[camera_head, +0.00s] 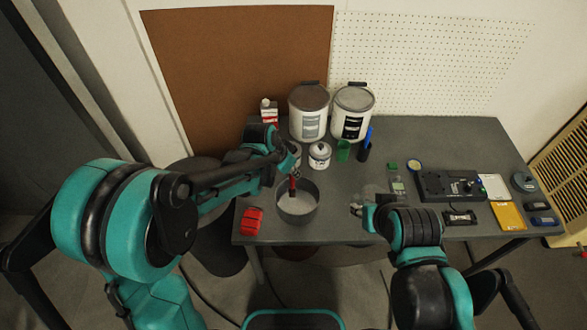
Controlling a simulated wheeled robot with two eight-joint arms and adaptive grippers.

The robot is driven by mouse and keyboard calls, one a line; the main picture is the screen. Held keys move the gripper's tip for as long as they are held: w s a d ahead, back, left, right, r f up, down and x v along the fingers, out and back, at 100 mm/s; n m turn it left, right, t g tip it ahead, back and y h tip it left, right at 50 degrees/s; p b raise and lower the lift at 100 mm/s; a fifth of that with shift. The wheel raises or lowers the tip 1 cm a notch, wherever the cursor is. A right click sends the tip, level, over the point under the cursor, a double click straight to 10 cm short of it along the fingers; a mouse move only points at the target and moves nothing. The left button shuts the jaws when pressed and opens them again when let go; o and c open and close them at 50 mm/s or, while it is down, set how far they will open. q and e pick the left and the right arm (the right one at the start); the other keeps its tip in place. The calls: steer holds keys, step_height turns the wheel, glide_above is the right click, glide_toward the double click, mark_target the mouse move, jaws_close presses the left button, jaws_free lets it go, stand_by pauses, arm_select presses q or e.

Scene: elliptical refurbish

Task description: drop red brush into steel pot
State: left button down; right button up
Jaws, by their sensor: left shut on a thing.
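The steel pot (312,212) is a round grey vessel near the front left of the table, with a pale inside. The red brush (292,185) hangs roughly upright from my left gripper (291,170), which is shut on it. The brush's lower end overlaps the pot's opening in the picture; I cannot tell how deep it reaches. My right gripper (357,209) is right of the pot, near the table's front edge, small and partly hidden by its own arm.
A red object (252,221) lies left of the pot. Two large buckets (309,112) (352,112), a small white can (320,155) and a green cup (343,150) stand behind. A black device (448,187) and several small items fill the table's right side.

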mark_target(293, 178)
arm_select(q)
step_height(293, 178, down, 4)
steer(key=shift+w+d+r+b, duration=0.1)
steer(key=shift+w+b, duration=0.05)
steer(key=shift+b, duration=0.95)
steer(key=shift+f, duration=0.25)
steer(key=c, duration=1.4)
jaws_free()
steer(key=v, duration=1.2)
